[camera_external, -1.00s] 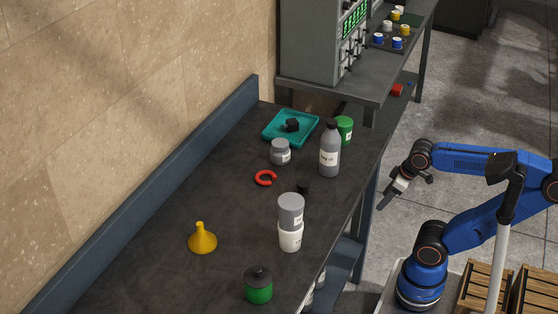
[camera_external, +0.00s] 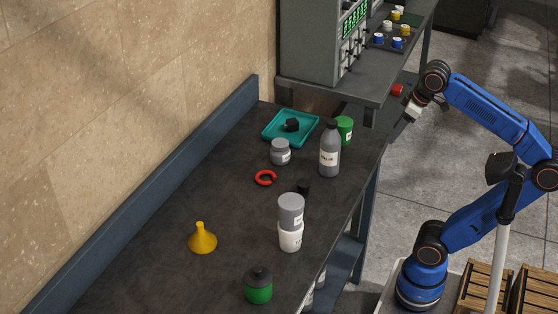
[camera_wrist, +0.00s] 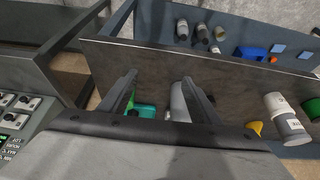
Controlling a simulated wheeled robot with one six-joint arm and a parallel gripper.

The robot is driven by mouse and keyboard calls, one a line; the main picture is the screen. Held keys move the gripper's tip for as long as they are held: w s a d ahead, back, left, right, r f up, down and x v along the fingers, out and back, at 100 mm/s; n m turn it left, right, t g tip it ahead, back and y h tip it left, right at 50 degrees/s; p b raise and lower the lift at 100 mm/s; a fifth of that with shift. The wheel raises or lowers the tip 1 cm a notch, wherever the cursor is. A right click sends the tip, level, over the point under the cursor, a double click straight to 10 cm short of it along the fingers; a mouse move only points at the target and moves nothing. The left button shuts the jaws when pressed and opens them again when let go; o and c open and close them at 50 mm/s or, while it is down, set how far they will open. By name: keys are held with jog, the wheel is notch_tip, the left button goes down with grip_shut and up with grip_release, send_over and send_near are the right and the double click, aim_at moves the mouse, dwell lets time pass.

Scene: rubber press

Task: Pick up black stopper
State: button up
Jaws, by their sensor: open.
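A small black cylinder (camera_external: 303,187), which looks like the black stopper, stands on the dark bench (camera_external: 180,285) just behind a grey-and-white container (camera_external: 290,235). A black faceted piece (camera_external: 292,125) lies in a teal tray (camera_external: 270,138) at the back; I cannot tell for sure which is the stopper. My gripper (camera_external: 394,136) is at the bench's right edge, tilted down, apart from both. In the wrist view my gripper (camera_wrist: 160,77) is open and empty, with its two fingers apart.
A grey bottle (camera_external: 329,155) and green jar (camera_external: 345,130) stand between my gripper and the tray. A small grey jar (camera_external: 280,152), red open ring (camera_external: 265,178), yellow funnel (camera_external: 202,239) and green pot (camera_external: 258,287) are also on the bench. A grey cabinet (camera_external: 310,45) stands behind.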

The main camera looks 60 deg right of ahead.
notch_tip(320, 180, up, 10)
jog(key=n+g, duration=0.5)
jog(key=n, duration=0.8)
send_over(304, 183)
notch_tip(304, 183, down, 23)
jog(key=shift+f, duration=0.1)
jog(key=shift+c, duration=0.3)
jog(key=c, duration=1.1)
